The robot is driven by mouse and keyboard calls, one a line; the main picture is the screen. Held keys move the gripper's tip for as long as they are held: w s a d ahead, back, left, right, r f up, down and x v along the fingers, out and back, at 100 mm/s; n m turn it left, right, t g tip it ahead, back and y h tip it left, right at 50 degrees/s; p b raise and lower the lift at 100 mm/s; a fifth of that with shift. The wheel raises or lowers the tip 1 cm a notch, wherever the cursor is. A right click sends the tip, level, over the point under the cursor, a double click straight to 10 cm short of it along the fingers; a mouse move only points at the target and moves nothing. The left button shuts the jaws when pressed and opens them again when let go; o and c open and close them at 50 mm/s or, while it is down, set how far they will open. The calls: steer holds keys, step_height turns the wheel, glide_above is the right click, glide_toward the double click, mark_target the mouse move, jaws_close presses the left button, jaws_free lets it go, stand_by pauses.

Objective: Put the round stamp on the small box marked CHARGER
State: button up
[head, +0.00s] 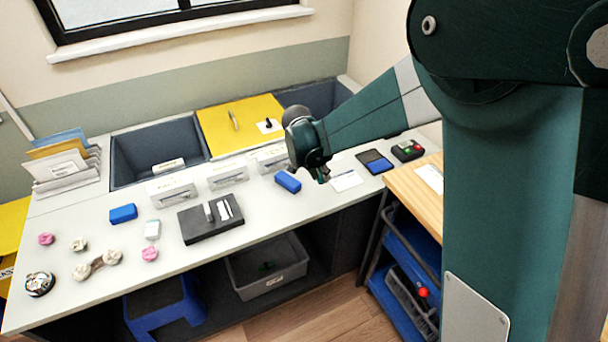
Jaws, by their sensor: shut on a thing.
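My gripper (322,176) is dark green and black, low over the right part of the white counter. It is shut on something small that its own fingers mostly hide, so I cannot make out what. A small dark knob-shaped thing (268,125) stands on a white card on the yellow panel behind; I cannot tell whether it is a stamp. Small box candidates are a blue box (288,181) just left of my gripper, another blue box (123,214), and a small white box (152,230). The CHARGER marking is not readable on any of them.
An open blue-black pad (375,161) and a white card (346,181) lie right of my gripper, with a dark device with buttons (407,150) beyond. Labelled grey holders (228,176) line the counter's back. A dark tray (211,220) is mid-counter. Crumpled items lie at left.

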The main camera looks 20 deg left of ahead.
steer(key=shift+a, duration=0.15)
steer(key=s+a+n+y, duration=0.2)
steer(key=s+a+n, duration=0.25)
steer(key=a, duration=0.85)
step_height(320, 180, up, 3)
steer(key=n+g+y, duration=0.3)
steer(key=n+y, duration=0.1)
steer(key=n, duration=1.2)
glide_above(149, 225)
steer(key=d, duration=0.2)
steer(key=shift+s+a, duration=0.2)
steer(key=shift+a, duration=0.05)
steer(key=shift+m, duration=0.25)
steer(key=shift+f+b, duration=0.45)
steer(key=shift+f, duration=2.65)
steer(key=shift+f+b, duration=0.35)
steer(key=shift+f, duration=1.5)
